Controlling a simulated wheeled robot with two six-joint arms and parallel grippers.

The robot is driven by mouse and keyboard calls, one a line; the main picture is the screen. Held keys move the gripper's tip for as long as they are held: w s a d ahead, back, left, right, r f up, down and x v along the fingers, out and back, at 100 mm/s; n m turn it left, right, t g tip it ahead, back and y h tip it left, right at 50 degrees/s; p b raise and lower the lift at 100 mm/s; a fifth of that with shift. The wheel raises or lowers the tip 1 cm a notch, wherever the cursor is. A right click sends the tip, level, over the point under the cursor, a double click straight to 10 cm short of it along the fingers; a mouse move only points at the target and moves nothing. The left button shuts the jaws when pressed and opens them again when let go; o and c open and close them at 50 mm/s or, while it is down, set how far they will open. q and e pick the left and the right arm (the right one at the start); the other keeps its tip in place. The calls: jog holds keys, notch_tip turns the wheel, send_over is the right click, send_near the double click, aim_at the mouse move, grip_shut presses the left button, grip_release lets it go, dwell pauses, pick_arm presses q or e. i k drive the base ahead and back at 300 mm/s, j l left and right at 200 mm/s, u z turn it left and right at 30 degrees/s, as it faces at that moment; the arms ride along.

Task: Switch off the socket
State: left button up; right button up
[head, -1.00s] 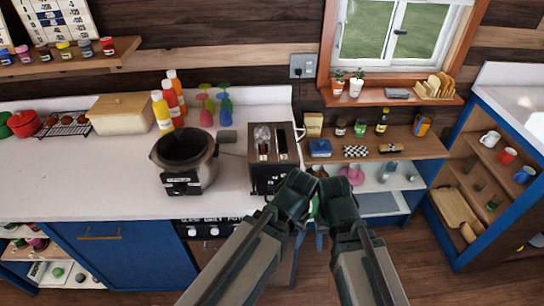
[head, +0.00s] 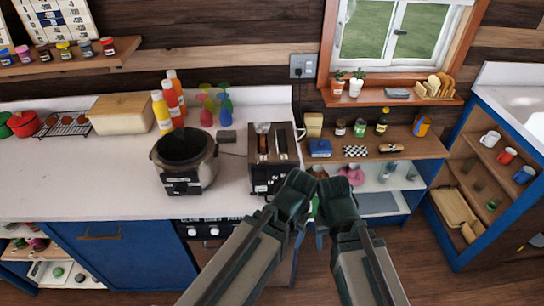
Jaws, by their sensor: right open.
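The socket (head: 302,66) is a grey plate with dark fittings on the wooden wall, left of the window and above the counter's right end. Its switch position is too small to tell. A dark cord hangs from its area towards the toaster (head: 270,178). My left gripper (head: 293,192) and right gripper (head: 341,193) are side by side at the front right of the counter, low and well away from the socket. My right gripper is open and nothing shows in it. The left one's fingers are hidden, so its opening cannot be told.
The black toaster stands on the white counter (head: 90,190) near its right end. A cooker pot (head: 184,163) stands left of it, with sauce bottles (head: 174,100) behind. A window sill (head: 385,98) with small plants juts out right of the socket.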

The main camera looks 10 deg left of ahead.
aim_at(308, 69)
jog(key=i+l, duration=0.85)
jog(key=i, duration=0.15)
